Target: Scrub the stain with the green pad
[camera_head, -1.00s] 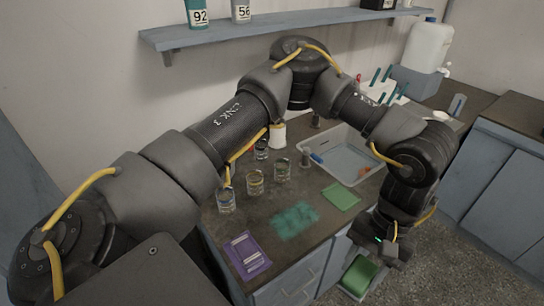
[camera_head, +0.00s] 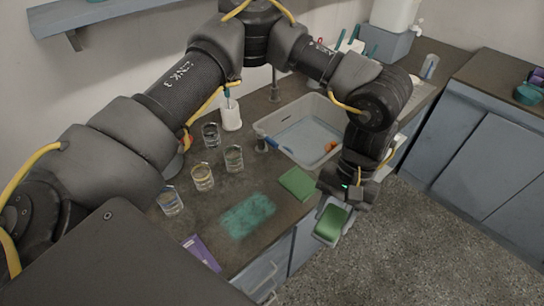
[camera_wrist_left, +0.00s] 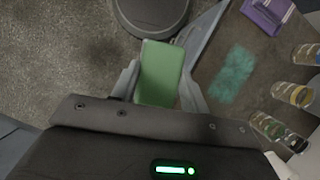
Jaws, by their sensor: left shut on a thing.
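My left gripper (camera_head: 333,213) is shut on a green pad (camera_head: 330,224) and holds it beyond the counter's front edge, over the floor side. The left wrist view shows the pad (camera_wrist_left: 160,72) between the two grey fingers. The stain (camera_head: 248,214), a rough teal patch, lies on the dark counter, left of the pad. It also shows in the left wrist view (camera_wrist_left: 232,73), right of the pad and apart from it. A second flat green piece (camera_head: 297,183) lies on the counter near its edge. My right gripper is not in view.
Several glass beakers (camera_head: 203,177) stand behind and left of the stain. A purple packet (camera_head: 202,252) lies at the front left, partly covered by my arm. A grey basin (camera_head: 287,121) with a blue-handled brush stands at the back. Bare counter surrounds the stain.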

